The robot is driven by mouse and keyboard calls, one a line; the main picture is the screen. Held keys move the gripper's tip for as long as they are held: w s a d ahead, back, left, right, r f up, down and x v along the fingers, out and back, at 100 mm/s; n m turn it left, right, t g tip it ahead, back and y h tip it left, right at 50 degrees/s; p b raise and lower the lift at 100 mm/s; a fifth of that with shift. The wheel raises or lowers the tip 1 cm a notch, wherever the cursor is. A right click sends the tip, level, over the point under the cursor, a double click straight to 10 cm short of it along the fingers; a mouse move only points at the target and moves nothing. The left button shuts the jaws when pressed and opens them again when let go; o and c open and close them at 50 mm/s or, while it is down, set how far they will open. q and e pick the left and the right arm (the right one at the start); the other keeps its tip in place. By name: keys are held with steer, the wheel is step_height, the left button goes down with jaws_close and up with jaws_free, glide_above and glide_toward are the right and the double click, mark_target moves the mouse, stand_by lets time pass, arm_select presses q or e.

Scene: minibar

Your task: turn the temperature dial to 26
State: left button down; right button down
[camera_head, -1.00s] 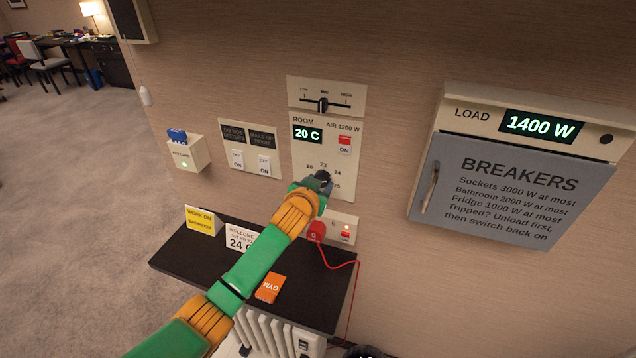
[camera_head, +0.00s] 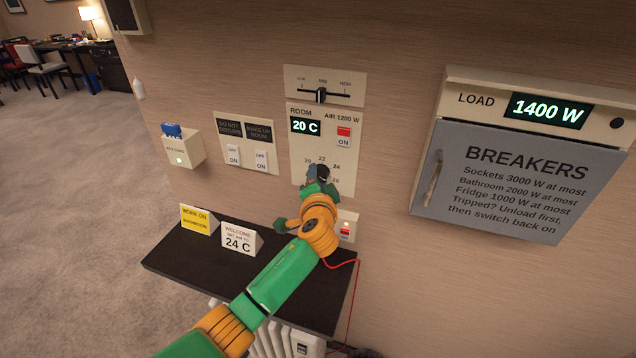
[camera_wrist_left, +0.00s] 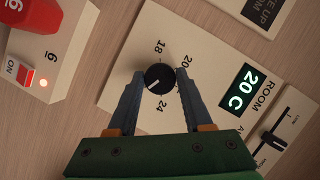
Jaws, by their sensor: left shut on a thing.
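The temperature dial (camera_wrist_left: 159,77) is a round black knob on the cream room panel (camera_head: 341,181). In the left wrist view the numbers 18, 20 and 24 show around it. Its white mark points to the lower left, away from 18 and 20; the finger on that side hides the scale there. My left gripper (camera_wrist_left: 158,82) has one finger on each side of the knob and is shut on it. In the head view my left gripper (camera_head: 318,175) covers most of the dial. The room display (camera_head: 305,126) reads 20 C. My right gripper is not in view.
A black shelf (camera_head: 180,250) below holds a yellow sign (camera_head: 197,219) and a white "24 C" sign (camera_head: 240,239). A red cable (camera_head: 352,300) hangs from the socket side. A grey breaker box (camera_head: 510,180) is on the right, its load display reading 1400 W.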

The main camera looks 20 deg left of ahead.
arm_select(q)
steer(key=shift+r+m, duration=0.25)
steer(key=shift+m, duration=0.05)
stand_by(0.4)
steer(key=shift+c, duration=1.6)
jaws_free()
steer(key=shift+f, duration=0.1)
steer(key=shift+w+f, duration=0.1)
steer(key=b+v, duration=0.1)
steer(key=v, duration=0.6)
steer(key=shift+d+f, duration=0.15)
